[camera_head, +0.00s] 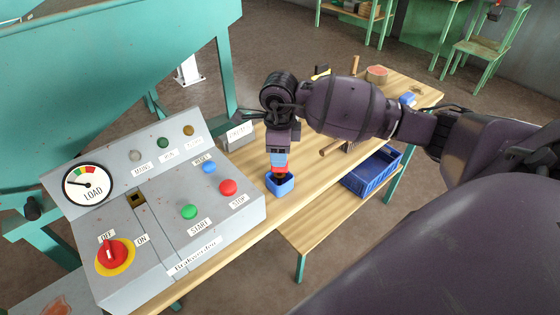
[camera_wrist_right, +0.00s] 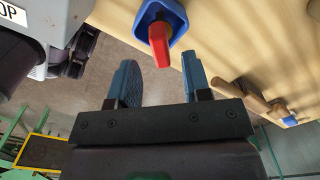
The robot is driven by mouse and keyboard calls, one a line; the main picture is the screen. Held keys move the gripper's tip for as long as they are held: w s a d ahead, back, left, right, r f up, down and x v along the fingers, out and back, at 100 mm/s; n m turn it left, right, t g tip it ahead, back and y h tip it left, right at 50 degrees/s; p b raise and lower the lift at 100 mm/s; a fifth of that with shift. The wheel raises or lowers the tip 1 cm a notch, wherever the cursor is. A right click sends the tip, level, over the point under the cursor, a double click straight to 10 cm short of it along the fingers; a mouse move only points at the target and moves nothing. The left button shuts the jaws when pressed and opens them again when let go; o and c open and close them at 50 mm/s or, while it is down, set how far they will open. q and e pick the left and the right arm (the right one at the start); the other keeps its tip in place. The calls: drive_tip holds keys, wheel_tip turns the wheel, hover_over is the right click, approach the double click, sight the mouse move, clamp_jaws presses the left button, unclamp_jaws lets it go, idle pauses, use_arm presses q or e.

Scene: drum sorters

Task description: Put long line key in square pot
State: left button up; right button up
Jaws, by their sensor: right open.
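The blue pot (camera_head: 280,188) stands on the wooden table's near edge, beside the grey control panel; it also shows in the right wrist view (camera_wrist_right: 177,18). A red-handled piece, likely the long line key (camera_wrist_right: 159,47), is in it with its red end leaning out over the rim. How deep it sits is hidden. My right gripper (camera_head: 280,165) is above the pot, pointing down. In the right wrist view its blue fingers (camera_wrist_right: 160,75) are spread apart, with the red end just beyond their tips and nothing between them. My left gripper is not in view.
The control panel (camera_head: 150,215) with buttons and a load dial stands close left of the pot. A blue crate (camera_head: 372,172) sits on a lower shelf at the right. Wooden-handled tools (camera_wrist_right: 255,97) lie along the table. A grey labelled box (camera_head: 237,136) stands behind the panel.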

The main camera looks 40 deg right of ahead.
wheel_tip(320, 180, up, 8)
drive_tip(key=shift+f, duration=0.25)
idle(0.5)
